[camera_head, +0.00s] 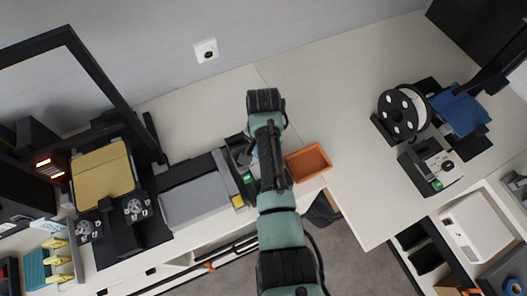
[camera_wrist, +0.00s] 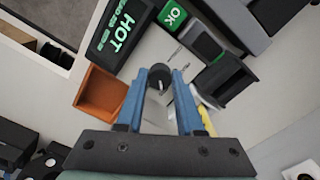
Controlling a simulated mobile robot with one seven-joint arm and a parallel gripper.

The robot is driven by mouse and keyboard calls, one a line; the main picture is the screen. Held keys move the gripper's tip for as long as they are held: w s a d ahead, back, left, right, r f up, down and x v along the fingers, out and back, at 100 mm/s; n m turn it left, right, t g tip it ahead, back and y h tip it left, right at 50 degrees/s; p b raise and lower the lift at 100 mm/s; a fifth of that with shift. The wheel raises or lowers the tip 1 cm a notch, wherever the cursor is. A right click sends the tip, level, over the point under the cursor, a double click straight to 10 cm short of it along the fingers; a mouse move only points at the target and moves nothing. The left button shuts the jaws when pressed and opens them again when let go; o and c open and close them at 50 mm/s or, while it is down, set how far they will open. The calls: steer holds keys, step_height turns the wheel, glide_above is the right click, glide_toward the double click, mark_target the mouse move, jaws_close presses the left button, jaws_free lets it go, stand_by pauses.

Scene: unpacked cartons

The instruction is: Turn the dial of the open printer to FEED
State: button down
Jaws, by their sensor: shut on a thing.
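In the wrist view my gripper (camera_wrist: 158,78) has its two blue fingers closed on a small black knob-like piece (camera_wrist: 158,74). I cannot tell whether this piece is fixed to anything. In the head view my arm hides the fingertips. A dark panel lit HOT (camera_wrist: 118,30) and a green OK panel (camera_wrist: 172,14) are close by. At the right of the head view stands a printer with a blue plate (camera_head: 462,114), a white spool (camera_head: 402,110) and a control box (camera_head: 427,162) with a dark round dial (camera_head: 447,166). No FEED mark is legible.
An orange tray (camera_head: 308,161) lies right of my arm; the wrist view shows it too (camera_wrist: 101,95). A grey box (camera_head: 196,198) is left of my arm. Another machine with a yellow plate (camera_head: 102,176) and black frame (camera_head: 98,72) stands further left. White table is clear between tray and right printer.

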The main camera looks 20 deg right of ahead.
stand_by(0.5)
steer(key=c, duration=0.5)
jaws_free()
steer(key=shift+c, duration=0.2)
step_height(320, 180, up, 13)
stand_by(0.3)
